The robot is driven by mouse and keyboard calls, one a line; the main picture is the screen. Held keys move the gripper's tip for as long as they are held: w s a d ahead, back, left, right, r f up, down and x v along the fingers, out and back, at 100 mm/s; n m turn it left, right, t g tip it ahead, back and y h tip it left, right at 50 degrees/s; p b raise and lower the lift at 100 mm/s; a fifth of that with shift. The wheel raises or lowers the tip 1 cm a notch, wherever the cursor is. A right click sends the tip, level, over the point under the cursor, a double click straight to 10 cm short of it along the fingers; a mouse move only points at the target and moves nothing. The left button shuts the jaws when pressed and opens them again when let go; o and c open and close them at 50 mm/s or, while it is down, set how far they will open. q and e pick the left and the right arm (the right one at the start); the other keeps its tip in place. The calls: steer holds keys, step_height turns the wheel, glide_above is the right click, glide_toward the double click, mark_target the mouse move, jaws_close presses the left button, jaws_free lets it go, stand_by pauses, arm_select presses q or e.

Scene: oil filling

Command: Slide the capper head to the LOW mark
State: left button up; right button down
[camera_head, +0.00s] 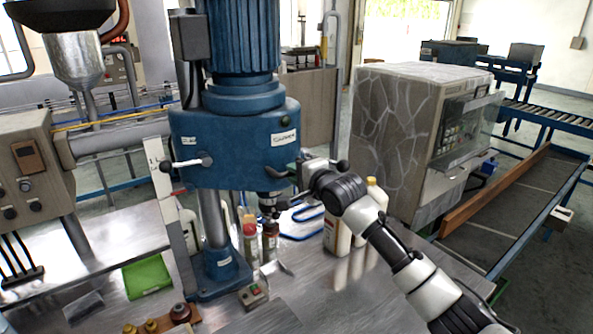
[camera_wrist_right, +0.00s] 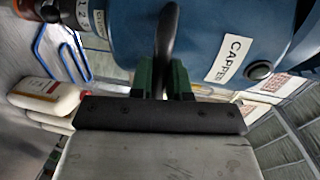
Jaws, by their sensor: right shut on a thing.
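The blue capper head (camera_head: 240,140) with its CAPPER label is mounted on a grey column (camera_head: 212,215) that rises from a blue base (camera_head: 220,272). A black-knobbed lever (camera_head: 187,163) sticks out on its left. My right gripper (camera_head: 294,172) is at the head's right side. In the right wrist view the green-padded fingers (camera_wrist_right: 162,82) are shut on a dark curved handle (camera_wrist_right: 167,35) beside the capper head (camera_wrist_right: 215,35). A pale upright strip (camera_head: 172,205) stands left of the column; I cannot read a LOW mark on it. My left gripper is out of view.
Bottles (camera_head: 250,245) stand close to the right of the column, and cream jugs (camera_head: 337,232) stand behind my right arm. A small button box (camera_head: 254,296) and a green tray (camera_head: 147,275) are on the metal table. A grey machine (camera_head: 395,135) stands at the right.

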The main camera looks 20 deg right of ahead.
stand_by(0.5)
steer(key=shift+f, duration=0.5)
stand_by(0.4)
steer(key=c, duration=0.8)
jaws_free()
steer(key=shift+r, duration=0.15)
steer(key=shift+o, duration=0.2)
steer(key=p+v, duration=0.5)
steer(key=v, duration=0.4)
steer(key=shift+p, duration=0.3)
